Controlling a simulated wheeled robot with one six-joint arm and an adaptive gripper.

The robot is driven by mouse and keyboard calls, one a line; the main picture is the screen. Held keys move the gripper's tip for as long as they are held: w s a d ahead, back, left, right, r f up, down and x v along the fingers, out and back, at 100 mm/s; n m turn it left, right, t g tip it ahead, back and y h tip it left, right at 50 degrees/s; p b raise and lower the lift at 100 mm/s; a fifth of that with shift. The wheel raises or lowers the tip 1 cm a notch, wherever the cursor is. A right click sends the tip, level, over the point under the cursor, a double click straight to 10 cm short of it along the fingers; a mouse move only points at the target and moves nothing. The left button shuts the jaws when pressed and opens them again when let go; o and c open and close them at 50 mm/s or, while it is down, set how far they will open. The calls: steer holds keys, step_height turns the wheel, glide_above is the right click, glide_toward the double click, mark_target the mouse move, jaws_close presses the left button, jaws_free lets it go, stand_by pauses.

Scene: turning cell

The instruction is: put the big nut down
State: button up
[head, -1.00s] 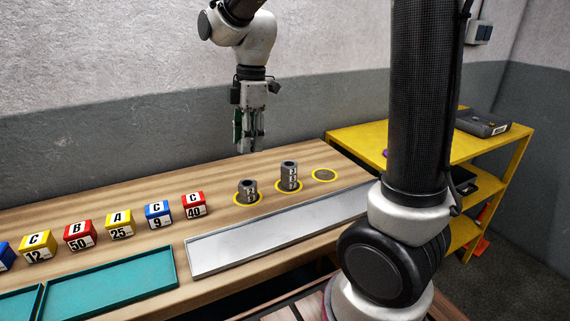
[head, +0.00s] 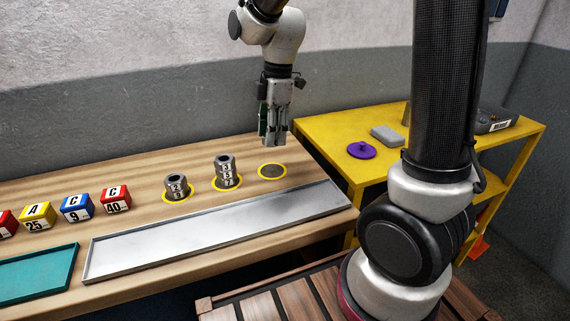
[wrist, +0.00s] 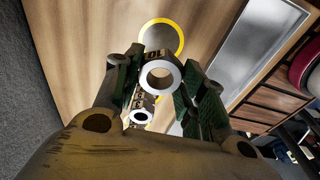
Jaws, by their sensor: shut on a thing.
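My gripper (head: 273,138) is shut on the big nut, above and slightly behind the empty yellow ring at the right of the row (head: 272,171). In the wrist view the nut (wrist: 174,77) shows a pale end face, a round hole and a dark side marked 10. It sits between the fingers; in the head view the fingers largely hide it. A yellow ring (wrist: 180,45) lies beyond it in the wrist view.
A long metal tray (head: 225,240) lies in front of the rings. Coloured lettered blocks (head: 116,199) and a teal tray (head: 40,276) are at left. A yellow shelf (head: 345,180) at right holds a purple knobbed disc (head: 361,150) and a grey block (head: 387,135).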

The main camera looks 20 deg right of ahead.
mark_target(271, 171)
step_height(271, 171, down, 9)
steer(key=shift+r, duration=0.2)
steer(key=shift+f, duration=0.1)
steer(key=o, duration=1.1)
steer(key=shift+o, duration=0.2)
